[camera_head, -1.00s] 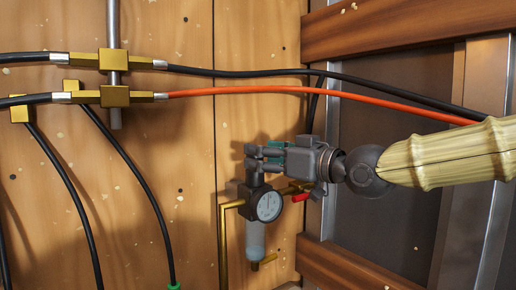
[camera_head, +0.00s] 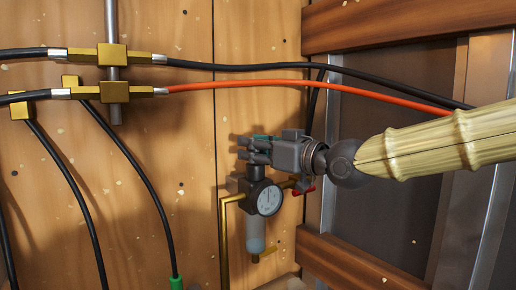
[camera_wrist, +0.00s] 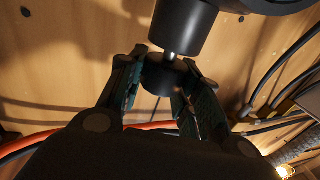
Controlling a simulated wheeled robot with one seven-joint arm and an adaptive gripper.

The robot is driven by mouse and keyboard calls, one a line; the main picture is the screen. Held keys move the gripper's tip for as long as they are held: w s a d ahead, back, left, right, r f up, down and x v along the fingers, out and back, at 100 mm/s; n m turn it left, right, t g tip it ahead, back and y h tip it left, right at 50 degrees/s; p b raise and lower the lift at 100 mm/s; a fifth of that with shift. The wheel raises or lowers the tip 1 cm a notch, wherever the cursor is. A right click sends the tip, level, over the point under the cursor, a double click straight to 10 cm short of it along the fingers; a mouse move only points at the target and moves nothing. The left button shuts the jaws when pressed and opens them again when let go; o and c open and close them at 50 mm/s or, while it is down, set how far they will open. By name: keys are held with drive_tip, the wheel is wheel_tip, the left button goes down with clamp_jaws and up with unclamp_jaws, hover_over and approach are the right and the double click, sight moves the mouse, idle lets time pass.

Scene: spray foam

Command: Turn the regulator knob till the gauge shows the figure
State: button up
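The regulator hangs on the plank wall, with a white round gauge (camera_head: 269,200) on a dark body (camera_head: 240,185) and a pale bowl (camera_head: 255,236) below. The gauge needle and figures are too small to read. My gripper (camera_head: 248,150) is level above the regulator, reaching in from the right, and hides the knob in the head view. In the wrist view, the dark round knob (camera_wrist: 165,78) sits between the fingertips of my gripper (camera_wrist: 163,90), at the end of a short stem. The fingers stand apart, one on either side of it; firm contact cannot be told.
A brass pipe (camera_head: 222,245) runs down left of the regulator, and a red-handled valve (camera_head: 305,191) sits right of it. A red hose (camera_head: 260,84) and a black hose (camera_head: 250,68) cross above. Wooden beams (camera_head: 345,268) and a metal post (camera_head: 330,150) stand at right.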

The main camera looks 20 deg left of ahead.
drive_tip(key=shift+d, duration=0.15)
drive_tip(key=shift+s, duration=0.1)
drive_tip(key=shift+b, duration=0.3)
drive_tip(key=m+t+h+b, duration=0.1)
drive_tip(key=t+b, duration=0.1)
drive_tip(key=b, duration=0.2)
drive_tip(key=shift+f, duration=0.1)
drive_tip(key=shift+r+m+t+h+b, duration=0.25)
drive_tip(key=shift+m+t+h+b, duration=0.8)
drive_tip(key=shift+m+t, duration=0.15)
drive_tip(key=shift+t, duration=0.3)
drive_tip(key=shift+r+m+t+h+p, duration=0.2)
drive_tip(key=shift+m+t+h+p, duration=0.3)
drive_tip(key=shift+m+h+p, duration=0.4)
drive_tip(key=shift+f+m+t+h+p, duration=0.15)
drive_tip(key=shift+m+t+h+p, duration=0.4)
drive_tip(key=shift+p, duration=0.9)
